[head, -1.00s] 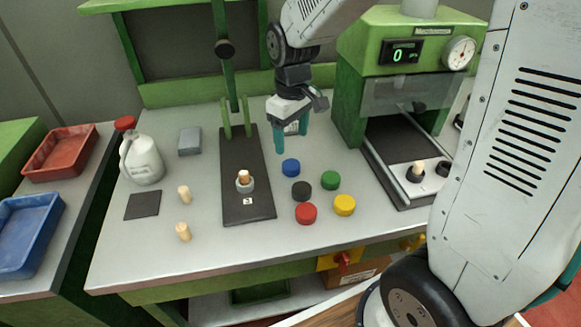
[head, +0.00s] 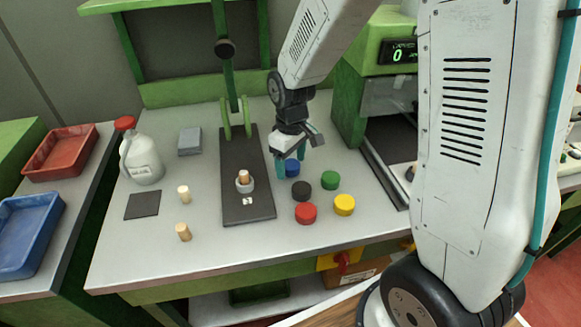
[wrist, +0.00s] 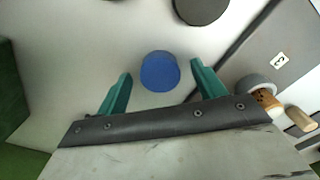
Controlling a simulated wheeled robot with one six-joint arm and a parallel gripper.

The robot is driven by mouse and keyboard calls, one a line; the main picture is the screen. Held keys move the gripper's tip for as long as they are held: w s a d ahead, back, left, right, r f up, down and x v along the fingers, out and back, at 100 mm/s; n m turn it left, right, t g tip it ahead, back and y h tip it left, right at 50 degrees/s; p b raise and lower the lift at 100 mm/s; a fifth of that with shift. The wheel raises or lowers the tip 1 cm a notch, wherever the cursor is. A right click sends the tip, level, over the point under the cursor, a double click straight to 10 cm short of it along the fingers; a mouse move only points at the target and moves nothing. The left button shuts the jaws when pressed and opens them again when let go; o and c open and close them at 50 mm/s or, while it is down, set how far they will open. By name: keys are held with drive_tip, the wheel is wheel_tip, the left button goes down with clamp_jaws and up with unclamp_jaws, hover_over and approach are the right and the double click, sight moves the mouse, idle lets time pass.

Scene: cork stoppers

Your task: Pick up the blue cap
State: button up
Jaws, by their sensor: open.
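The blue cap (head: 292,168) lies on the grey bench, just behind the black cap (head: 301,190). In the wrist view the round blue cap (wrist: 160,71) shows from above, between and a little beyond the two teal fingertips. My gripper (head: 291,166) points down close to the cap, and a finger hides part of it in the head view. In the wrist view my gripper (wrist: 160,80) is open and empty, with a finger on each side of the cap's line. Whether the fingertips reach down to the cap's height I cannot tell.
Green (head: 330,180), red (head: 306,213) and yellow (head: 344,205) caps lie close by. A dark fixture plate (head: 246,205) with a corked piece stands left of the caps. A green press (head: 347,105) stands to the right. Bare bench lies at the front.

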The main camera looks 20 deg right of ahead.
drive_tip(key=c, duration=1.1)
drive_tip(key=shift+o, duration=0.2)
drive_tip(key=shift+r, duration=0.1)
